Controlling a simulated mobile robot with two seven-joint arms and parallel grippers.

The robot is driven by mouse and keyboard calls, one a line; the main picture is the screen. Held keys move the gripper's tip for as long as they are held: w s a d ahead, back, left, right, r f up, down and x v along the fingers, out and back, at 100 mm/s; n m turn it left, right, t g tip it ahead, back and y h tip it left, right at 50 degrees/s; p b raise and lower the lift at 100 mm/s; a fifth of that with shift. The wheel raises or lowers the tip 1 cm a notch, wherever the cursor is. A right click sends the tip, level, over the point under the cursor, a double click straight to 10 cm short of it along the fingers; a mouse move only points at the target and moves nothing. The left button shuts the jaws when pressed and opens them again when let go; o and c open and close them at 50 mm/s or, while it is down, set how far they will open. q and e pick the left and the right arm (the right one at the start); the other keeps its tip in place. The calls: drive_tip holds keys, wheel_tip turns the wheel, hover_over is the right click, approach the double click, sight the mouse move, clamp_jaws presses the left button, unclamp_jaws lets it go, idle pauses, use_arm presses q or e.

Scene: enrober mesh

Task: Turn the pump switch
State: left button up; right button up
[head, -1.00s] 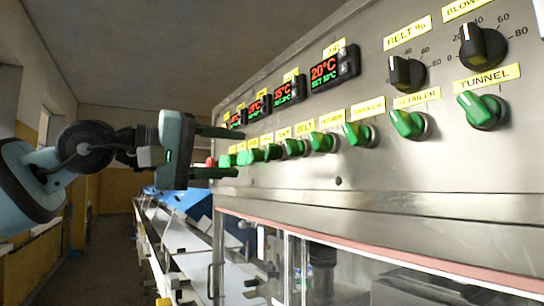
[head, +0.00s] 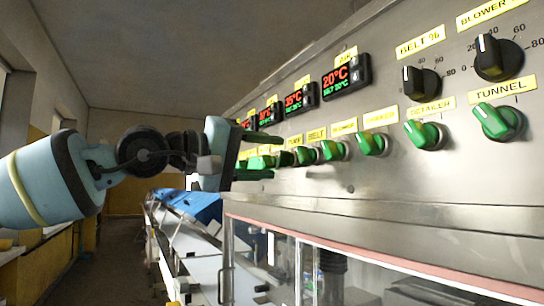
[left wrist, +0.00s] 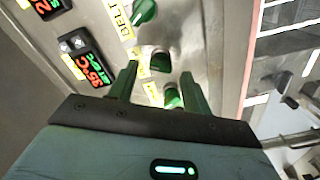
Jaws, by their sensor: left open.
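A row of green rotary switches sits on a steel panel. The label left of BELT is too small to read surely but may say PUMP; its green switch (head: 285,159) is just right of my left gripper (head: 268,160). My left gripper is open, its fingers pointing at the panel. I cannot tell whether the fingers touch any switch. My right gripper is not in view.
Red-green temperature displays (head: 346,76) run above the switches. Right of them are black BELT % (head: 421,80) and BLOWER (head: 498,57) knobs, with the green TUNNEL switch (head: 499,122) below. A clear-windowed cabinet is under the panel. A conveyor and open aisle recede at left.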

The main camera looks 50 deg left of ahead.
use_arm(q)
drive_tip(key=shift+x, duration=0.95)
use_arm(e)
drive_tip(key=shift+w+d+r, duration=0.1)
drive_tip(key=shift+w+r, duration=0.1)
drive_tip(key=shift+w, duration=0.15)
use_arm(q)
drive_tip(key=c, duration=1)
